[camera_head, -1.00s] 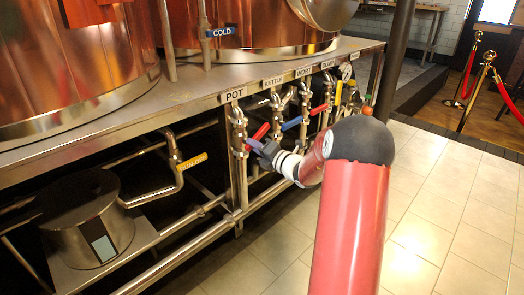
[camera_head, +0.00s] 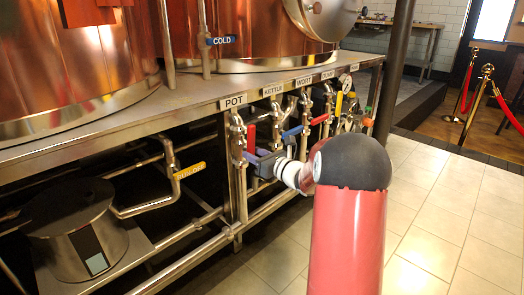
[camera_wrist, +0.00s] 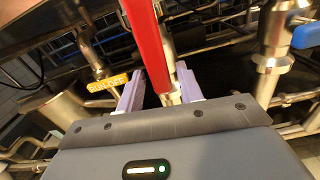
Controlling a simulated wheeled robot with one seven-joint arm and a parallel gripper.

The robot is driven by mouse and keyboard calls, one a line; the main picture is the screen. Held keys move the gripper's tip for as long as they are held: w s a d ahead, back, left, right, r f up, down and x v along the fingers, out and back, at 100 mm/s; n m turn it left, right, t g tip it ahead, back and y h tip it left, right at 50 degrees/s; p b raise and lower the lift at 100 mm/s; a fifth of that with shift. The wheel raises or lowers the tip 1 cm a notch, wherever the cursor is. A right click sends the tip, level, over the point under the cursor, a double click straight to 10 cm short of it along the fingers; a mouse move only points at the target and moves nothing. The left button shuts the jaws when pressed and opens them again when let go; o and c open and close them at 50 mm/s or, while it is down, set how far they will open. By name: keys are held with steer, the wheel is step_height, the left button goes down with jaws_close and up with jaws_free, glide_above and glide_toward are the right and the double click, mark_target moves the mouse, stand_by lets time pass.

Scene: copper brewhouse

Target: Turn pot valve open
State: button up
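The pot valve stands on the pipe (camera_head: 237,140) under the POT label (camera_head: 235,101). Its red handle (camera_head: 251,136) points nearly straight up in the head view. My gripper (camera_head: 252,158) is low beside this valve, with its purple fingers close to the handle's lower part. In the wrist view, the red handle (camera_wrist: 147,35) runs down from the top toward the space between the two fingers. My gripper (camera_wrist: 160,90) has its fingers spread, with a gap between them. Whether a finger touches the handle cannot be told.
Right of the pot valve are the kettle valve with a blue handle (camera_head: 291,132) and the wort valve with a red handle (camera_head: 319,119). The steel shelf edge (camera_head: 180,119) runs above. Tiled floor (camera_head: 440,210) is open at right.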

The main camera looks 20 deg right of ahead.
steer(key=v, duration=0.6)
steer(key=shift+s, duration=0.1)
stand_by(0.3)
